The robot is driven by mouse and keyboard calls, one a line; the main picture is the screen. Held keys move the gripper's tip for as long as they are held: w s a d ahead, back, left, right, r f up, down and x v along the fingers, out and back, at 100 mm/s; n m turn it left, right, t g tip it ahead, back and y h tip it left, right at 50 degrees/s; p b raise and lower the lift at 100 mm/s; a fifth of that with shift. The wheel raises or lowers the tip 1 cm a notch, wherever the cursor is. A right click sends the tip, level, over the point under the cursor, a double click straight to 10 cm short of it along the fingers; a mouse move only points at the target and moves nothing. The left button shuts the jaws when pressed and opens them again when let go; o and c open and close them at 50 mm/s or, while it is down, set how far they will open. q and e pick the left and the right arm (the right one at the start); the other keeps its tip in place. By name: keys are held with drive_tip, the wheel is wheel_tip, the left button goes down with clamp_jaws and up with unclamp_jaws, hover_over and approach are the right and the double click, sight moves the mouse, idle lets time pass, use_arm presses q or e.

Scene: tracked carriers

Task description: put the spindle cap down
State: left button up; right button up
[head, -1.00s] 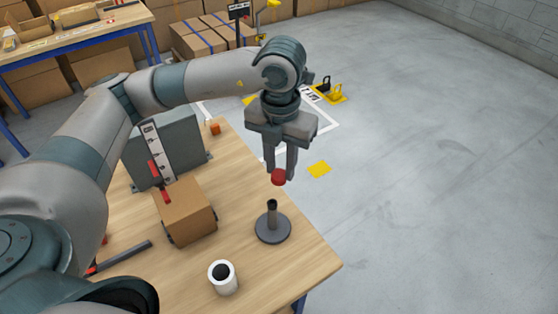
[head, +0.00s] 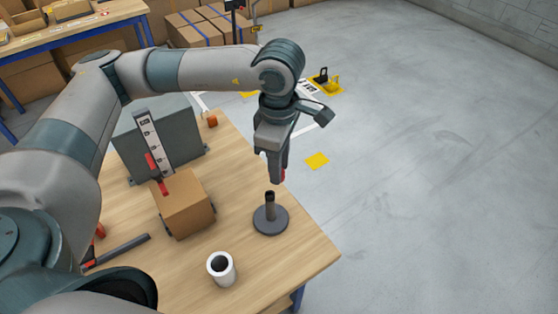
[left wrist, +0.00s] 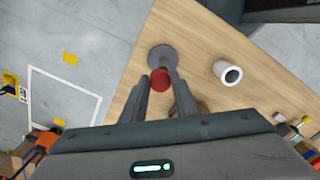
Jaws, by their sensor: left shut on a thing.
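The spindle cap is small and red. In the head view only a sliver of the spindle cap (head: 283,175) shows beside the fingers; in the left wrist view the red cap (left wrist: 160,79) shows between the fingertips. My left gripper (head: 277,176) is shut on it, pointing down, a little above the spindle. The spindle (head: 270,216) is a dark upright post on a round grey base, standing on the wooden table (head: 240,262). It also shows in the left wrist view (left wrist: 162,54), partly hidden behind the cap. My right gripper is not in view.
A white roll (head: 221,268) stands left of the spindle, towards the front. A cardboard box (head: 184,205) and a grey case (head: 165,140) stand further left. A dark bar (head: 120,252) lies on the table. The table's right edge is close to the spindle.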

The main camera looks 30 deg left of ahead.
use_arm(q)
drive_tip(key=m, duration=0.5)
drive_tip(key=shift+s+f+m, duration=0.2)
drive_tip(key=shift+f+m, duration=0.05)
drive_tip(key=shift+m, duration=0.15)
drive_tip(key=m, duration=0.4)
drive_tip(key=shift+s+f, duration=0.2)
drive_tip(key=shift+f, duration=0.05)
drive_tip(key=m, duration=0.4)
drive_tip(key=shift+s+f, duration=0.15)
drive_tip(key=shift+f, duration=0.05)
drive_tip(key=m, duration=0.5)
drive_tip(key=shift+s+f, duration=0.25)
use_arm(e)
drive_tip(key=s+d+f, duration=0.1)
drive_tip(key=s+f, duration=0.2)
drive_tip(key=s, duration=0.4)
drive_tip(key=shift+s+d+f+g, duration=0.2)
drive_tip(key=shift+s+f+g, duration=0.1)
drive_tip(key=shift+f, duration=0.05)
use_arm(q)
drive_tip(key=shift+a, duration=0.2)
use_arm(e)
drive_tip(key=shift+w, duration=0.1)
